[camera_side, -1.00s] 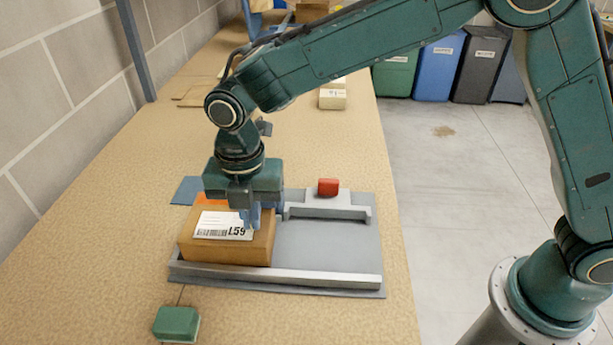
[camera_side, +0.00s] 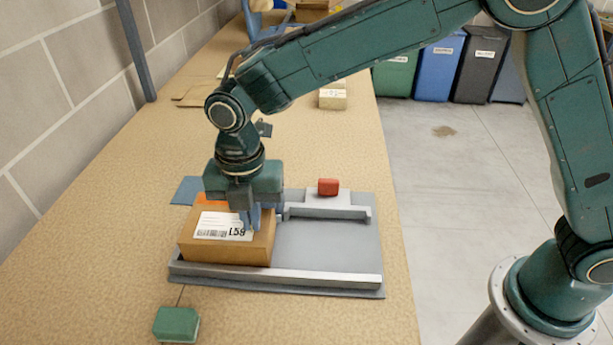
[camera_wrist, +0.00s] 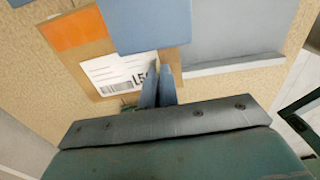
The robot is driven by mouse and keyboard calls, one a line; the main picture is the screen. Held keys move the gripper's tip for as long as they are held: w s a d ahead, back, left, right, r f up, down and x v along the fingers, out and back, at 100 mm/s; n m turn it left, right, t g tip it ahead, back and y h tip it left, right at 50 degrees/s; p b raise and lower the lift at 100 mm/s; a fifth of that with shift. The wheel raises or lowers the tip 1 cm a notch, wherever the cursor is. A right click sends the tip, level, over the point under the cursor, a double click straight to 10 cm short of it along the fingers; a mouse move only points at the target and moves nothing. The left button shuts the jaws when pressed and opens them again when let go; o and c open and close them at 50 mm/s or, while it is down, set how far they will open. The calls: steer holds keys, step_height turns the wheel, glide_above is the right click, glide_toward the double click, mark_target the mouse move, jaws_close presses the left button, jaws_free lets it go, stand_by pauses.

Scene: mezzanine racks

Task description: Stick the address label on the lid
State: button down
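A brown cardboard box (camera_side: 225,250) stands at the left end of a grey tray (camera_side: 325,250). The white address label (camera_side: 218,226), with a barcode and large print, lies flat on the box's lid, beside an orange patch (camera_wrist: 75,31). The label also shows in the wrist view (camera_wrist: 112,70). My gripper (camera_side: 251,225) points down over the right part of the lid. In the wrist view its two blue-grey fingers (camera_wrist: 158,80) are close together at the label's right end and cover part of it. I cannot tell whether the tips press on the label.
A red block (camera_side: 328,187) sits on a grey bracket (camera_side: 330,212) at the tray's back. A metal rail (camera_side: 300,277) runs along its front. A green block (camera_side: 176,324) lies at the front of the bench. The tray's right half is clear.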

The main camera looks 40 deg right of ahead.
steer(key=shift+f, duration=0.2)
steer(key=c, duration=1.3)
jaws_free()
steer(key=shift+r, duration=0.15)
steer(key=shift+r, duration=3.45)
